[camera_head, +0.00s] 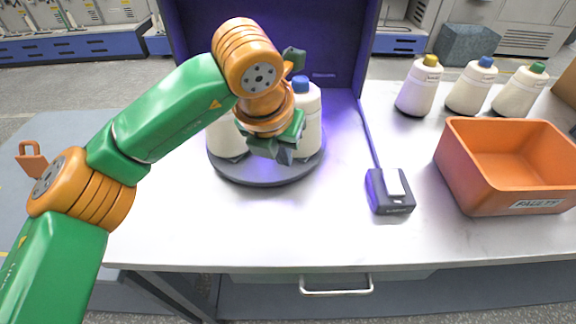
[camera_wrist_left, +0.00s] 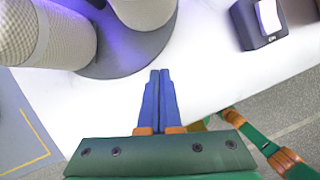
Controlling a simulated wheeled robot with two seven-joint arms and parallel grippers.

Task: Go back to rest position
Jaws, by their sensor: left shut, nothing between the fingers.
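My left gripper (camera_head: 287,152) hangs over the front of the dark round tray (camera_head: 262,172), its arm reaching in from the left. In the left wrist view the blue fingers of the left gripper (camera_wrist_left: 158,78) are closed together and empty, with white table below them. White bobbins stand on the tray; one with a blue cap (camera_head: 308,110) is right of the gripper, and another (camera_head: 224,138) is partly hidden behind the arm. In the left wrist view a bobbin (camera_wrist_left: 45,35) stands at the upper left. My right gripper cannot be seen in the head view.
A dark box with a light top (camera_head: 390,192) sits on the table (camera_head: 330,225), cabled to the purple booth (camera_head: 340,60). An orange bin (camera_head: 475,185) labelled FAULTY is at the right. Bobbins with yellow (camera_head: 420,88), blue (camera_head: 470,88) and green (camera_head: 519,92) caps stand behind it. The front table is clear.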

